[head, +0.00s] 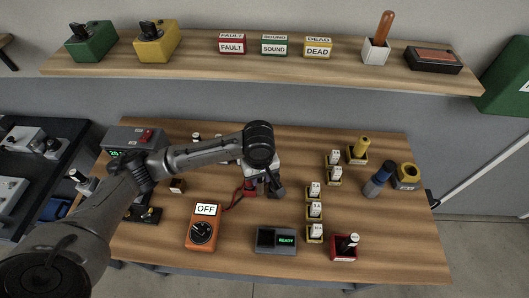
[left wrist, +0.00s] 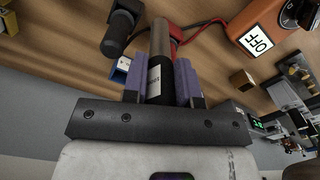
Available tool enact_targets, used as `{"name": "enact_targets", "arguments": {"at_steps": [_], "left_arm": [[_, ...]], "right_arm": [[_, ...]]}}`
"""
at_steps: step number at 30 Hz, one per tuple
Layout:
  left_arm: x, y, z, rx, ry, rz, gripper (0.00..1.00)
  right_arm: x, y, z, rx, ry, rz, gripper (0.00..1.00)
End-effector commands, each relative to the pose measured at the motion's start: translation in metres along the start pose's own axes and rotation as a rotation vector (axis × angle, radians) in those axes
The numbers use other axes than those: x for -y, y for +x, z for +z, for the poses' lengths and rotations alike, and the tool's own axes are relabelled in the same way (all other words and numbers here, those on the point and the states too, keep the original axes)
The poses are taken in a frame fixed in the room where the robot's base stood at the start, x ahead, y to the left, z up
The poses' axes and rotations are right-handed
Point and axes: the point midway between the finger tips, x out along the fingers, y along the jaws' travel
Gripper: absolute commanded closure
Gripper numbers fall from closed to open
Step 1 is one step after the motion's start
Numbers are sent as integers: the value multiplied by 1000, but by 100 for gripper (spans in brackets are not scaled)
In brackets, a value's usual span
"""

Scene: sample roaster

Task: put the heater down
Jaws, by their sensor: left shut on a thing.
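My left gripper (head: 262,182) hangs over the middle of the wooden table in the head view. In the left wrist view its purple-padded fingers (left wrist: 161,88) are shut on the heater (left wrist: 159,72), a black cylinder with a white label and a brownish metal end. The heater points away from the palm, toward the wood surface; whether its end touches anything I cannot tell. In the head view the gripper and wrist mostly hide the heater. My right gripper is in neither view.
An orange meter (head: 202,234) reading OFF has a red lead running toward the gripper. A dark cylindrical piece (left wrist: 118,34) is close beside the heater. A READY box (head: 276,240), small yellow holders (head: 314,212) and a red holder (head: 344,248) stand around. Bare wood lies between them.

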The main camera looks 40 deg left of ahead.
Motion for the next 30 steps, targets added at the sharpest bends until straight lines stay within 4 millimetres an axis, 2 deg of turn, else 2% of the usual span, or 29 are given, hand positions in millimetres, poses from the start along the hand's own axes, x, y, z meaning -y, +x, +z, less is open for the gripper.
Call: {"name": "enact_targets", "arguments": {"at_steps": [1, 12, 18, 21, 24, 30], "left_arm": [[-6, 0, -14, -2, -6, 1, 100], [-43, -1, -101, -1, -3, 2, 100], [-59, -1, -139, 0, -1, 2, 100], [-64, -1, -152, 0, 0, 2, 100], [-62, 13, -149, 1, 4, -1, 100], [-62, 23, -148, 1, 3, 0, 100]], "right_arm": [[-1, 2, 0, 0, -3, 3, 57], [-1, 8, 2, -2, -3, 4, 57], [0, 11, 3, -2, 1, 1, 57], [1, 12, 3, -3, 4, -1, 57], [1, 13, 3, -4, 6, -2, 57], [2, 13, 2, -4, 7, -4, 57]]}}
